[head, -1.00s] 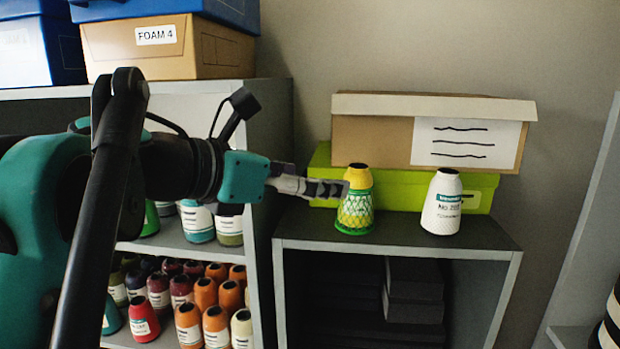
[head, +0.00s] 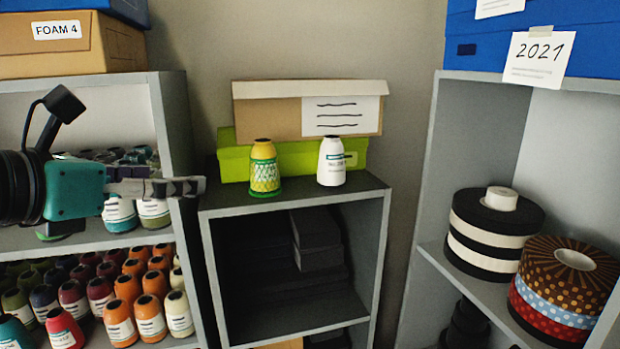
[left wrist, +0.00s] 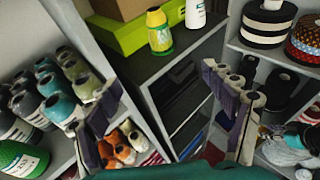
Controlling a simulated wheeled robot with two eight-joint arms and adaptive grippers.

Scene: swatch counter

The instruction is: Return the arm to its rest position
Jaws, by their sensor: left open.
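My left gripper (head: 190,187) comes in from the left in the head view, in front of the left shelf unit. In the left wrist view its two fingers (left wrist: 170,125) are spread wide with nothing between them. A yellow and green thread cone with a netted pattern (head: 264,168) stands upright on top of the low dark cabinet (head: 290,195). The gripper is to its left and apart from it. A white labelled cone (head: 332,161) stands upright to its right. Both cones also show at the top of the left wrist view. My right gripper is not in view.
The left shelf unit (head: 160,110) holds rows of thread cones close around my gripper. A lime box (head: 232,163) with a cardboard box (head: 268,118) on it stands behind the two cones. The right shelf (head: 470,125) holds ribbon rolls (head: 490,230).

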